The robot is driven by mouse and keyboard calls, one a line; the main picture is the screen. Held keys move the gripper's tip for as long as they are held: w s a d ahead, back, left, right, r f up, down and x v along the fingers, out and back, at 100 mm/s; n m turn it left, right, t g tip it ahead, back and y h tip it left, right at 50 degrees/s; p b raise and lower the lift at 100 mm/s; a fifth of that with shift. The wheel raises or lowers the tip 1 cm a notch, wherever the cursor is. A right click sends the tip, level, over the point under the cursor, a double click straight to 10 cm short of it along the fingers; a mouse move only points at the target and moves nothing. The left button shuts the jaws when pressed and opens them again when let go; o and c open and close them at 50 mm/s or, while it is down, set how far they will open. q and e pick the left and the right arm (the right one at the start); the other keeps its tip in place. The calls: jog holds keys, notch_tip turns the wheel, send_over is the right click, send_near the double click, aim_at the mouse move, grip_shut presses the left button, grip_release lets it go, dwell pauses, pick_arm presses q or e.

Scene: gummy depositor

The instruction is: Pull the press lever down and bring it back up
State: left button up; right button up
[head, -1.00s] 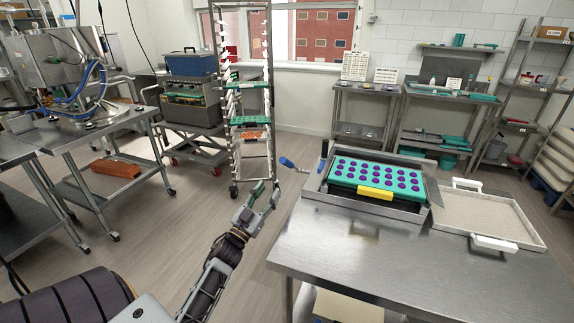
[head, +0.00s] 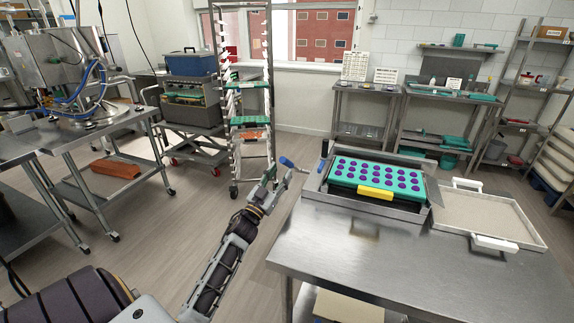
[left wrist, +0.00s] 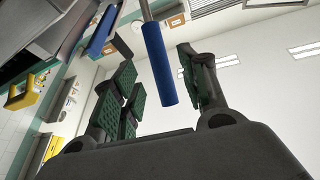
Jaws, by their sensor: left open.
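The press (head: 318,187) stands on the steel table with a teal mold (head: 377,175) of purple pieces in it. Its lever has a blue handle (head: 287,162) that sticks out at the press's left side. My left gripper (head: 278,178) is open at this handle, just left of the press. In the left wrist view the blue handle (left wrist: 160,65) hangs between the open green-padded fingers (left wrist: 160,85), closer to the right finger. My right gripper is not in view.
A white-rimmed tray (head: 480,215) lies at the right of the steel table (head: 400,265). The table's front is bare. A tall rack (head: 270,95) stands on the floor behind my left gripper. Open floor lies left of the table.

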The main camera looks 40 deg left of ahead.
aim_at(287, 163)
pick_arm(q)
jog(key=shift+x, duration=2.75)
grip_shut()
